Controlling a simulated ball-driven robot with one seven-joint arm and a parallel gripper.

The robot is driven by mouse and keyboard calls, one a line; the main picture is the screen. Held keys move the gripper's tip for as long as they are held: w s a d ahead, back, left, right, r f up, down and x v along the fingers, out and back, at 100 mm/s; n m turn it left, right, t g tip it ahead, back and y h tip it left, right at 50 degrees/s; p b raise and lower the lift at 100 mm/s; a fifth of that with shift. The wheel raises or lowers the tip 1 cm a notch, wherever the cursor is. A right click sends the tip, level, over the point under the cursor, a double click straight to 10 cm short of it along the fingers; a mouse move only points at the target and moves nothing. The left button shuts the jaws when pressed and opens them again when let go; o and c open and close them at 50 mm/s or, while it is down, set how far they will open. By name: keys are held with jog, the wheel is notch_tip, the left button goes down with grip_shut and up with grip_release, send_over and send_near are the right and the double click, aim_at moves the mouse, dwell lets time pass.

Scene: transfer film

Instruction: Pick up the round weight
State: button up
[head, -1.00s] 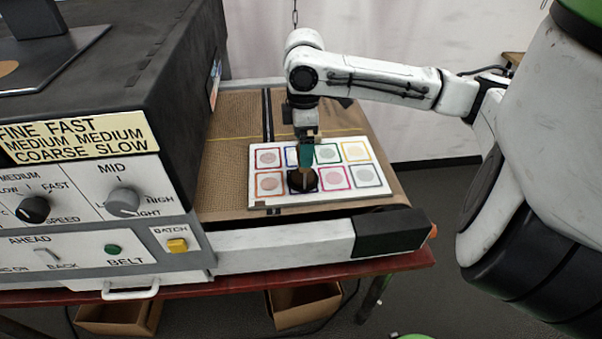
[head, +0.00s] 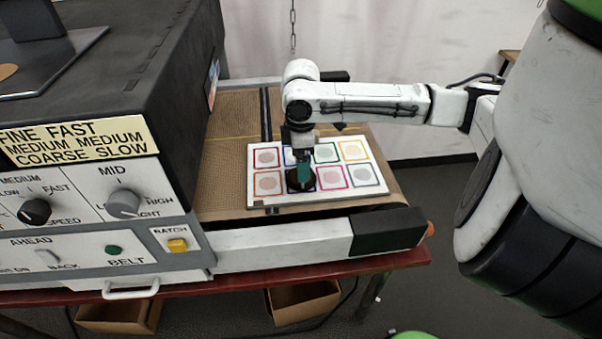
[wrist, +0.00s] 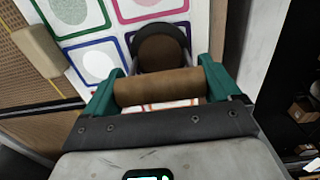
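The round weight (head: 300,185) is a dark disc with a brown top. It stands on the white card (head: 386,196), on the purple-edged square in the near row, second from the left. In the wrist view (wrist: 160,50) its dark rim and brown face show beyond a brown bar like a handle (wrist: 157,88). My gripper (wrist: 160,84) points down over the weight. Its two teal fingers stand at either end of the brown bar. I cannot tell whether they press on it or leave a small gap. In the head view my gripper (head: 303,172) hides part of the weight.
The card lies on a brown mesh belt (head: 225,160). A large dark machine (head: 140,80) with knobs stands at the left. A beige block (wrist: 38,50) shows near the card's edge in the wrist view. Open boxes (head: 303,302) sit below the red table.

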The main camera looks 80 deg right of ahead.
jog(key=c, duration=1.3)
jog(key=shift+r, duration=0.1)
jog(key=shift+c, duration=0.4)
jog(key=shift+r, duration=0.1)
